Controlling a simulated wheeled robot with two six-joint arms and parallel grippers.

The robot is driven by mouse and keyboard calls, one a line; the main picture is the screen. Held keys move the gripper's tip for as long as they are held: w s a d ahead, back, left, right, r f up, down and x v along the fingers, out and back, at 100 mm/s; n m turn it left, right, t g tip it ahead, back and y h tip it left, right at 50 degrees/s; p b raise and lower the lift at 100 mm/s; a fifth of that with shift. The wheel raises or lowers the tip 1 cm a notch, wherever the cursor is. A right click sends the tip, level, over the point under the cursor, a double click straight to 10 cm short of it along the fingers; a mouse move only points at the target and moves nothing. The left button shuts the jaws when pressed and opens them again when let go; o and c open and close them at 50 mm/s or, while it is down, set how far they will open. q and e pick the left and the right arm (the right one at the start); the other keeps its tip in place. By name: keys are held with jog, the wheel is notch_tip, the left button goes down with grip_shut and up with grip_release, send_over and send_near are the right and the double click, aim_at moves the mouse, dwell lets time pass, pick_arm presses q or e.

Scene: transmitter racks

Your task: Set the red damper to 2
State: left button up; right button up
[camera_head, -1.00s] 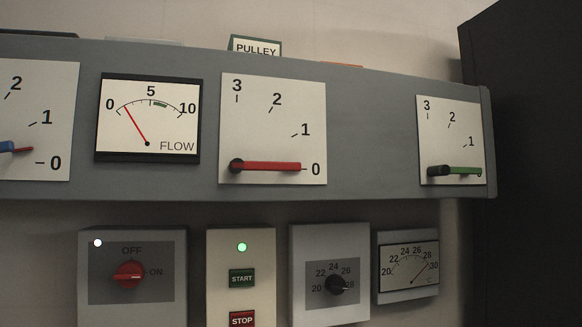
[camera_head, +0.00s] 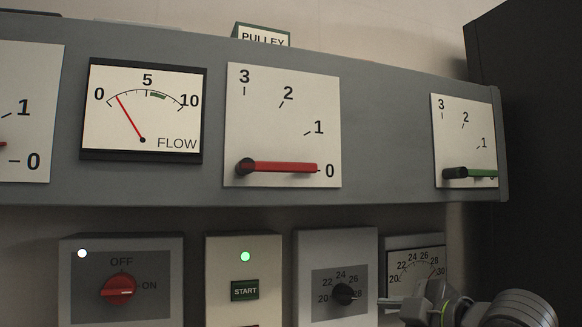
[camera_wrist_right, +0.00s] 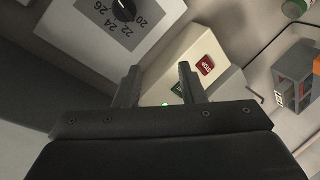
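The red damper lever (camera_head: 283,167) lies level on its white scale plate (camera_head: 300,110), marked 0 to 3. Its dark pivot is at the left and its tip points at 0. My right gripper (camera_head: 392,302) shows at the lower right of the head view, below and to the right of the red lever and well apart from it. In the right wrist view, the two fingers of this gripper (camera_wrist_right: 157,85) are spread, with nothing between them. My left gripper is in neither view.
A green lever (camera_head: 482,173) points at 0 on the right. The flow meter (camera_head: 142,110) reads near 1. Below the grey beam are a red OFF/ON knob (camera_head: 119,289), a START button (camera_head: 245,290) and a black dial (camera_head: 344,294). The red STOP button (camera_wrist_right: 207,65) shows in the wrist view.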

jog(key=s+a+r+n+y, duration=0.1)
jog(key=s+r+n, duration=0.25)
jog(key=r, duration=0.35)
jog(key=s+a+r+n+y, duration=0.1)
jog(key=s+a+r+n, duration=0.1)
jog(key=s+r, duration=0.35)
jog(key=n+y, duration=0.2)
jog(key=n, duration=0.3)
send_near(287, 168)
jog(key=shift+m+t, duration=0.25)
jog(key=shift+t, duration=0.15)
jog(key=p+x, duration=0.4)
jog(key=x, duration=0.4)
jog(key=shift+s+a+f+p, duration=0.15)
jog(key=shift+a+p, duration=0.05)
jog(key=shift+p, duration=0.2)
jog(key=shift+w+a, duration=0.3)
jog(key=shift+w, duration=0.15)
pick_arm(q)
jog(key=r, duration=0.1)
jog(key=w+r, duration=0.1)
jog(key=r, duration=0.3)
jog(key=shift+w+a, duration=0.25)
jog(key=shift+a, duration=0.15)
pick_arm(e)
jog(key=shift+f, duration=0.1)
grip_shut()
